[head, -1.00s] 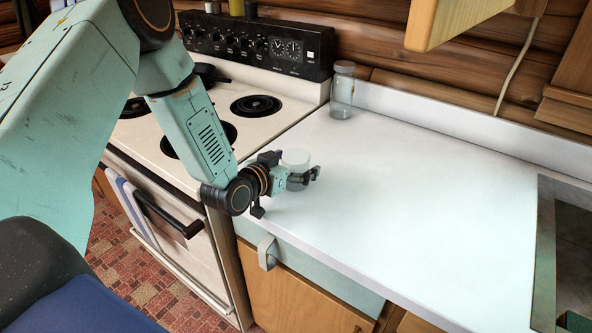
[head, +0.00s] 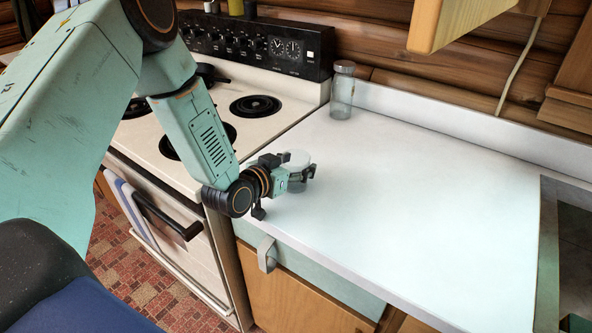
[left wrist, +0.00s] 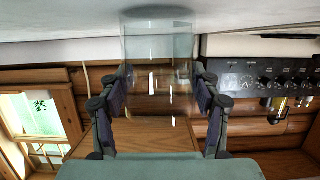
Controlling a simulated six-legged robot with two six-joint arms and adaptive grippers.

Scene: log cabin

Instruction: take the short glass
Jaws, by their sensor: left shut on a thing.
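The short glass (head: 299,162) is a clear, squat tumbler standing upright on the white counter, near the stove side. My left gripper (head: 297,171) reaches it from the left and is shut on it, with one finger on each side. In the left wrist view, which is upside down, the glass (left wrist: 157,45) rests on the counter between the two fingers (left wrist: 157,88). Part of the glass is hidden by the fingers in the head view. My right gripper is not in view.
A taller clear jar (head: 342,90) with a lid stands at the back of the counter (head: 420,200). The stove (head: 285,105) adjoins on the left, with a pan on it. The sink (head: 575,250) is at the right. The middle of the counter is clear.

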